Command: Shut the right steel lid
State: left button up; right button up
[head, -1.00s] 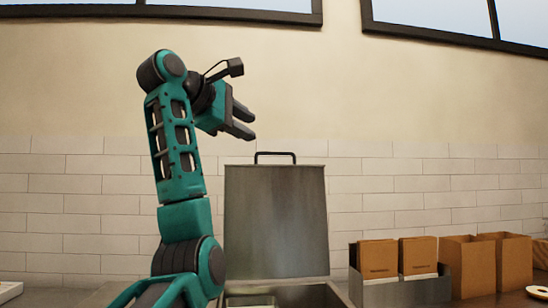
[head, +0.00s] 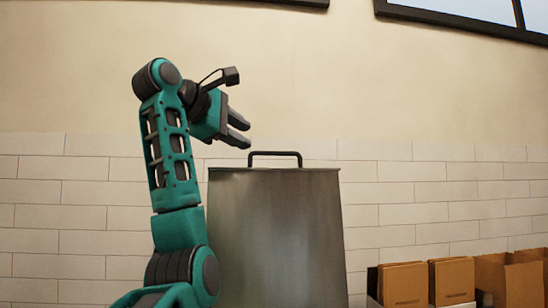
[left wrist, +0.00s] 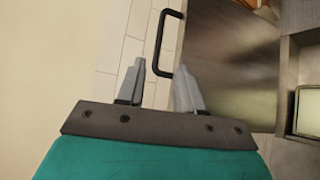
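The steel lid (head: 275,235) stands upright, open, in front of the wall in the head view. Its dark handle (head: 275,153) runs along the top edge. My left gripper (head: 242,131) is just above the lid's top left corner, left of the handle, with its fingers apart and nothing between them. In the left wrist view the open fingers (left wrist: 160,86) are near the handle (left wrist: 160,40), which lies ahead of them and not between them. The lid (left wrist: 235,55) fills the upper right there. My right gripper is not in view.
Several brown paper bags (head: 404,284) stand at the lower right of the head view. The left wrist view shows part of a steel rim (left wrist: 285,75) at the right. The tiled wall (head: 410,215) is behind the lid.

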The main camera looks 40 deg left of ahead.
aim_at(274, 153)
pick_arm(q)
jog(key=p+x, duration=0.9)
jog(key=x, duration=0.4)
jog(key=shift+c, duration=0.2)
grip_shut()
dwell(0.6)
